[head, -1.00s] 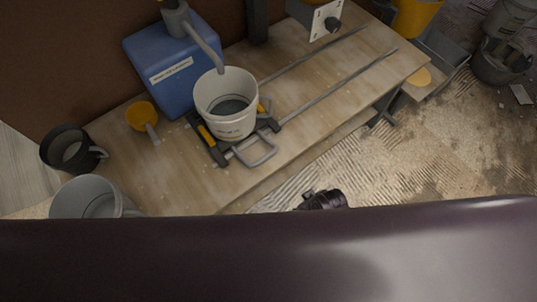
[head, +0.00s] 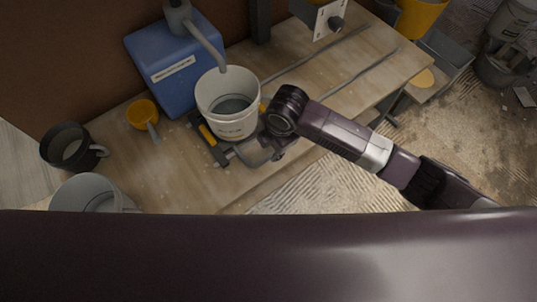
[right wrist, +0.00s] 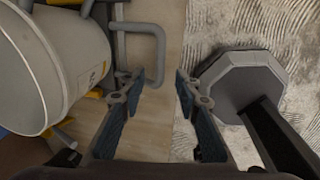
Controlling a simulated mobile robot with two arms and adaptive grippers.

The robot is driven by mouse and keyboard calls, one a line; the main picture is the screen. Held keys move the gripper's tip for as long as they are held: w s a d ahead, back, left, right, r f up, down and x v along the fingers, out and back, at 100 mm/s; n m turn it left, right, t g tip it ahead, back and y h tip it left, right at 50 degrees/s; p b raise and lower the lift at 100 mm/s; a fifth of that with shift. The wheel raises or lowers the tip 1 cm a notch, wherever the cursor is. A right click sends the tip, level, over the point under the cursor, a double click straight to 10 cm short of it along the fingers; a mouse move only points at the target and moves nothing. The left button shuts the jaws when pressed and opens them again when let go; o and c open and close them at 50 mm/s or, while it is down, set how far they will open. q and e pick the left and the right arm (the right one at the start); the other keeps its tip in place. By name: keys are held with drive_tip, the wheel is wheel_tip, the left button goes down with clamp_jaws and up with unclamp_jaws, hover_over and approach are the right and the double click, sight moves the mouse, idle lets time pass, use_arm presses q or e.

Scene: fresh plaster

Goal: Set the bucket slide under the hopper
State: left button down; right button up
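The bucket slide (head: 207,140) is a dark carriage with yellow blocks on two grey rails. A white bucket (head: 236,129) with grey contents stands upright on it, below the grey spout of a blue tank. Its grey loop handle (right wrist: 160,50) shows in the right wrist view. My right gripper (head: 256,152) is at the handle, in front of the bucket. In the right wrist view, its fingers (right wrist: 158,84) are open, with the handle's end between the tips; contact cannot be told. A box with a white plate and knob (head: 329,20), perhaps the hopper, stands near the rails' far end. My left gripper is out of view.
The blue tank (head: 180,75) stands behind the bucket. A yellow scoop (head: 142,113), a black bucket (head: 68,147) and a grey bucket (head: 86,192) are at left. The rails (head: 360,68) look clear to the right of the carriage. My own dark body covers the bottom.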

sight(267, 157)
drive_tip(key=shift+w+a+f, duration=0.1)
drive_tip(key=shift+w+f, duration=0.1)
drive_tip(key=shift+f, duration=1.05)
drive_tip(key=shift+w+a+f, duration=0.15)
drive_tip(key=shift+w+f, duration=0.1)
drive_tip(key=shift+f, duration=1)
drive_tip(key=shift+w+a+f, duration=0.1)
drive_tip(key=shift+w+f, duration=0.1)
drive_tip(key=shift+f, duration=1.05)
drive_tip(key=shift+c, duration=0.5)
clamp_jaws()
